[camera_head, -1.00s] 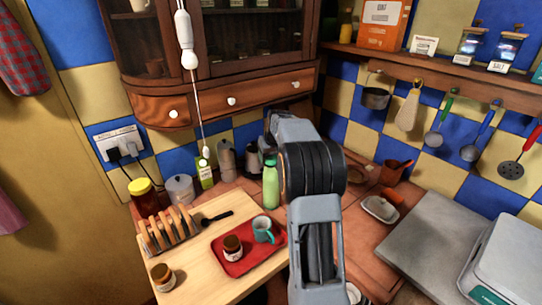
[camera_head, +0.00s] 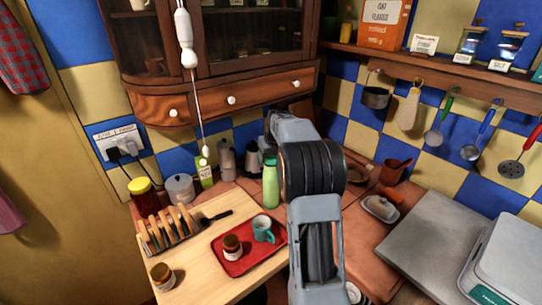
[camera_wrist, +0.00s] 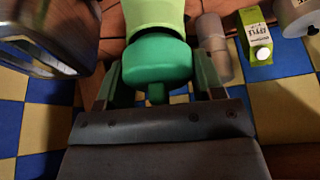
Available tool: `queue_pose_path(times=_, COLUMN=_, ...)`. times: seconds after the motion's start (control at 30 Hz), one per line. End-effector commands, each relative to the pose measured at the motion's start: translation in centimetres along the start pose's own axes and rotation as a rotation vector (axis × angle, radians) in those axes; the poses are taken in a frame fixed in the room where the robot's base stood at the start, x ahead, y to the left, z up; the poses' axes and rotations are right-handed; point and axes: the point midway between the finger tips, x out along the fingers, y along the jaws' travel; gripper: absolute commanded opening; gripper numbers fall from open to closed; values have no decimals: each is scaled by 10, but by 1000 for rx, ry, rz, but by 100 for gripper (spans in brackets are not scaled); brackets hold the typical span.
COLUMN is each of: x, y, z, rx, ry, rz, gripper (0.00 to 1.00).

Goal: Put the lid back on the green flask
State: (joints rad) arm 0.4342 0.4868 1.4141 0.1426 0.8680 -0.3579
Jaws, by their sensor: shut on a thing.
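The light green flask (camera_head: 271,188) stands upright on the counter, just behind the wooden board. Its pale green body (camera_wrist: 155,14) also shows at the top of the wrist view. The darker green lid (camera_wrist: 157,62), with a small knob, is between the fingers of my gripper (camera_wrist: 158,84), which is shut on it. The lid lines up with the flask's top and appears to meet it. I cannot tell whether it is fully seated. In the head view my arm hides most of my gripper.
A red tray (camera_head: 238,262) with a teal mug (camera_head: 263,229) and small jar lies on the board in front. A green carton (camera_head: 204,174) and metal pots stand left of the flask. A white butter dish (camera_head: 381,208) is to the right.

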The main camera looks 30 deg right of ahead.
Motion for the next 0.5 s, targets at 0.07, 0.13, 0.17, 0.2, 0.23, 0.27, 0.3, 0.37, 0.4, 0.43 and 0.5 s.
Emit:
queue_pose_path(times=0.07, x=0, y=0, z=0, rx=0, ry=0, rz=0, gripper=63)
queue_pose_path(times=0.13, x=0, y=0, z=0, rx=0, ry=0, rz=0, gripper=70)
queue_pose_path(times=0.17, x=0, y=0, z=0, rx=0, ry=0, rz=0, gripper=73)
queue_pose_path(times=0.2, x=0, y=0, z=0, rx=0, ry=0, rz=0, gripper=77)
queue_pose_path(times=0.23, x=0, y=0, z=0, rx=0, ry=0, rz=0, gripper=80)
queue_pose_path(times=0.27, x=0, y=0, z=0, rx=0, ry=0, rz=0, gripper=82)
queue_pose_path(times=0.3, x=0, y=0, z=0, rx=0, ry=0, rz=0, gripper=86)
queue_pose_path(times=0.37, x=0, y=0, z=0, rx=0, ry=0, rz=0, gripper=91)
queue_pose_path(times=0.4, x=0, y=0, z=0, rx=0, ry=0, rz=0, gripper=91)
queue_pose_path(times=0.43, x=0, y=0, z=0, rx=0, ry=0, rz=0, gripper=91)
queue_pose_path(times=0.5, x=0, y=0, z=0, rx=0, ry=0, rz=0, gripper=91)
